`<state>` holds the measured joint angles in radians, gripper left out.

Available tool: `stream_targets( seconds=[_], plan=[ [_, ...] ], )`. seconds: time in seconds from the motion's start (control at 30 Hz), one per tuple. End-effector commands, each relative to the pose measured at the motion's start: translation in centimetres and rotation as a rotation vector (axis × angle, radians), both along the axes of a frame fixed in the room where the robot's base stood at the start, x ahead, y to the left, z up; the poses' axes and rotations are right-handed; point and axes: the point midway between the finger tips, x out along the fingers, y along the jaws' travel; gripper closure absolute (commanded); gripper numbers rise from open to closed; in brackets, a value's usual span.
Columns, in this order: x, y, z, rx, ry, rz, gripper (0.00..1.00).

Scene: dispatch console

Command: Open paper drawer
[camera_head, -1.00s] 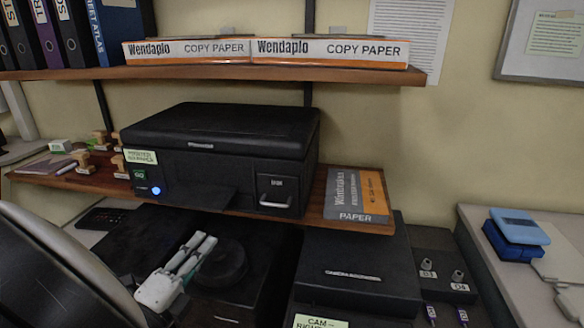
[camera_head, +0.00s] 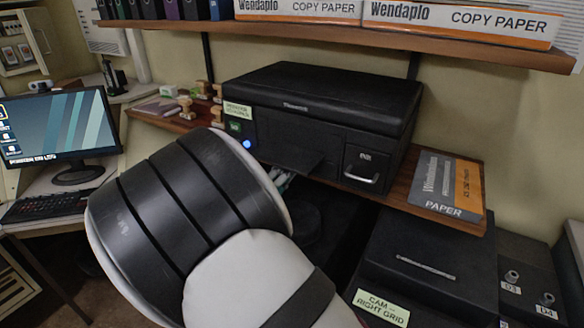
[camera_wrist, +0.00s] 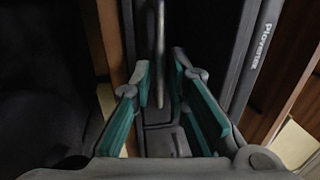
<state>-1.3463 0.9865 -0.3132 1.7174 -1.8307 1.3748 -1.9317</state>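The black printer (camera_head: 320,115) stands on the wooden shelf. Its paper drawer (camera_head: 365,170) is at the front right, with a silver bar handle, and looks shut. My gripper (camera_wrist: 162,72) is open in the wrist view, with teal pads on both fingers. A thin dark edge lies between the fingers, apparently the printer's output tray (camera_head: 290,153); I cannot tell whether they touch it. In the head view my arm hides most of the gripper; only a bit of the fingers shows left of the drawer, by the output tray. I cannot identify the drawer handle in the wrist view.
A grey and orange paper pack (camera_head: 447,188) lies right of the printer. A black box (camera_head: 425,255) stands below the shelf. Wooden stamps (camera_head: 185,107) are to the left. The upper shelf (camera_head: 400,35) with copy paper overhangs the printer. A monitor (camera_head: 60,130) stands far left.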

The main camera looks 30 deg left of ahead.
Motion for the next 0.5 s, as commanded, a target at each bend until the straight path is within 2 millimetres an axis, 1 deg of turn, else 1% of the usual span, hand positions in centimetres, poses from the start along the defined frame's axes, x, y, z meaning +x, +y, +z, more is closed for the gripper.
stream_targets(
  seconds=[0.03,0.2,0.5],
  plan=[
    [0.6,-0.1,0.1,0.001,0.0,-0.002,0.85],
    [1.6,-0.1,0.3,0.001,-0.001,0.0,0.85],
    [1.8,-0.2,0.3,0.0,0.0,0.0,0.85]
  ],
)
